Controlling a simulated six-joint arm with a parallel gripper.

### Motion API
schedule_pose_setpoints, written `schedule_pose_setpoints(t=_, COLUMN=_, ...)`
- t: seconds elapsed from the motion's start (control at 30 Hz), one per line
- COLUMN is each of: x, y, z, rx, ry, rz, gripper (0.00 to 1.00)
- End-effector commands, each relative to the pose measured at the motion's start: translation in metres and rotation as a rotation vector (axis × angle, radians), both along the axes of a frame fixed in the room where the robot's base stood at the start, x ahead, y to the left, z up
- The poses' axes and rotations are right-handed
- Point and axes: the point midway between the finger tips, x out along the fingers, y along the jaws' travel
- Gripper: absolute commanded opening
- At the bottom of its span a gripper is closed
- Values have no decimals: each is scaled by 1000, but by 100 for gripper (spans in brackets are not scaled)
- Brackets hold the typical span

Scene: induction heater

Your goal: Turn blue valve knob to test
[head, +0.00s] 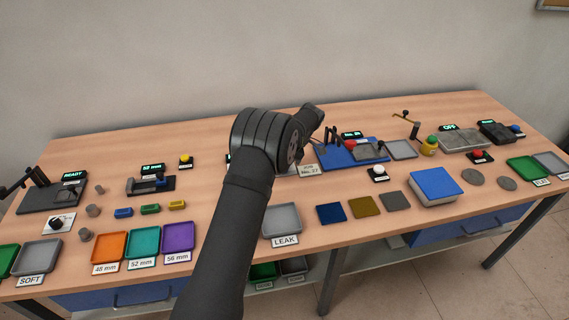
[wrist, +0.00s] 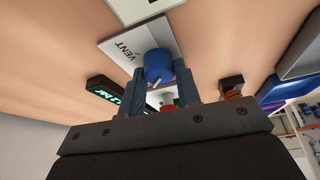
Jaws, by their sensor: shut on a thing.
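The blue valve knob (wrist: 158,66) sits on a white plate (wrist: 128,42) marked VENT in the wrist view. A light pointer mark shows on the knob's lower edge. My gripper (wrist: 160,76) is shut on the knob, with one finger at each side. No label reading test can be made out there. In the head view my own arm covers the knob and the gripper's fingertips.
A green-lit display (wrist: 106,92) stands beside the knob plate. An orange-red coiled part (wrist: 233,94) is to the right. In the head view a grey LEAK tray (head: 282,219) lies right of my arm, and a blue fixture (head: 338,158) stands beyond.

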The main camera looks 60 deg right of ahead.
Motion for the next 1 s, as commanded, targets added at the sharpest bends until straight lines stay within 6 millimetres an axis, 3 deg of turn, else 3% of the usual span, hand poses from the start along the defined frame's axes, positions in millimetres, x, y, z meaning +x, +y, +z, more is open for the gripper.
schedule_pose_setpoints(t=0.13, x=-1, y=0, z=0, rx=-1, ry=1, rz=0, gripper=8)
schedule_pose_setpoints(t=0.17, x=-1, y=0, z=0, rx=-1, ry=1, rz=0, gripper=34)
schedule_pose_setpoints(t=0.27, x=-1, y=0, z=0, rx=-1, ry=1, rz=0, gripper=52)
schedule_pose_setpoints(t=0.67, x=-3, y=-2, z=8, rx=-2, ry=-1, rz=-2, gripper=52)
schedule_pose_setpoints(t=0.77, x=-8, y=-6, z=22, rx=-2, ry=0, rz=-3, gripper=52)
schedule_pose_setpoints(t=1.0, x=-26, y=-19, z=76, rx=-4, ry=-1, rz=-4, gripper=52)
